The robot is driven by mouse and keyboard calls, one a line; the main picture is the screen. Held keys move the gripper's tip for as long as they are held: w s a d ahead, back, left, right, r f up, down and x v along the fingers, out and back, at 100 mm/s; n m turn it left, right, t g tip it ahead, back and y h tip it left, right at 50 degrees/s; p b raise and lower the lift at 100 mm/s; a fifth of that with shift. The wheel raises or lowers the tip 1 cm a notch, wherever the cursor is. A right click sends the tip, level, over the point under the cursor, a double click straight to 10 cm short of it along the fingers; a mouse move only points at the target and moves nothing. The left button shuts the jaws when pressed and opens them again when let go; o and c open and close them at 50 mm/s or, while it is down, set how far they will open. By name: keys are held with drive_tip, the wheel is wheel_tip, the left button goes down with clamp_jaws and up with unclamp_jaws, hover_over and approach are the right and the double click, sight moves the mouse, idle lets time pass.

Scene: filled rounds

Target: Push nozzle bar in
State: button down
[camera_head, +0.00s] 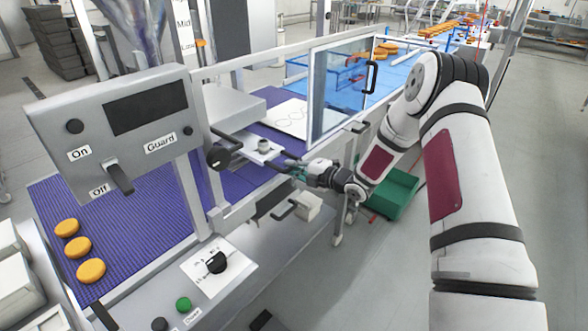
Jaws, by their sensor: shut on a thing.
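The nozzle bar (262,148) is a light grey bar with a short round fitting on top. It lies over the purple belt, just right of the machine's upright post. My gripper (292,165) comes in from the right, low and nearly level, and is shut on the near right end of the bar. The fingertips are small and dark here, so the exact grip is hard to see. How far the bar sits in its mount cannot be told.
A control panel (95,128) and a black round knob (222,157) stand left of the bar. A clear guard door (338,92) with a black handle is above and right of my gripper. Orange rounds (78,247) lie on the belt (140,225).

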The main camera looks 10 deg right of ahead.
sight(255, 147)
drive_tip(key=r+b+x, duration=0.1)
drive_tip(key=b+x, duration=0.1)
drive_tip(key=x, duration=0.3)
drive_tip(key=b+x, duration=0.3)
drive_tip(key=x, duration=0.1)
drive_tip(key=r+b+x, duration=0.1)
drive_tip(key=b+x, duration=0.2)
drive_tip(key=x, duration=0.2)
drive_tip(key=shift+w+a+r, duration=0.3)
drive_tip(key=shift+w, duration=0.25)
drive_tip(key=shift+w+a+b, duration=0.35)
drive_tip(key=shift+w+a, duration=0.05)
drive_tip(key=shift+w, duration=0.05)
drive_tip(key=shift+w+a+r, duration=0.1)
drive_tip(key=shift+r, duration=0.15)
drive_tip(key=c, duration=1.6)
unclamp_jaws()
drive_tip(key=shift+w+a+f, duration=0.1)
drive_tip(key=shift+w, duration=0.05)
drive_tip(key=v, duration=1.2)
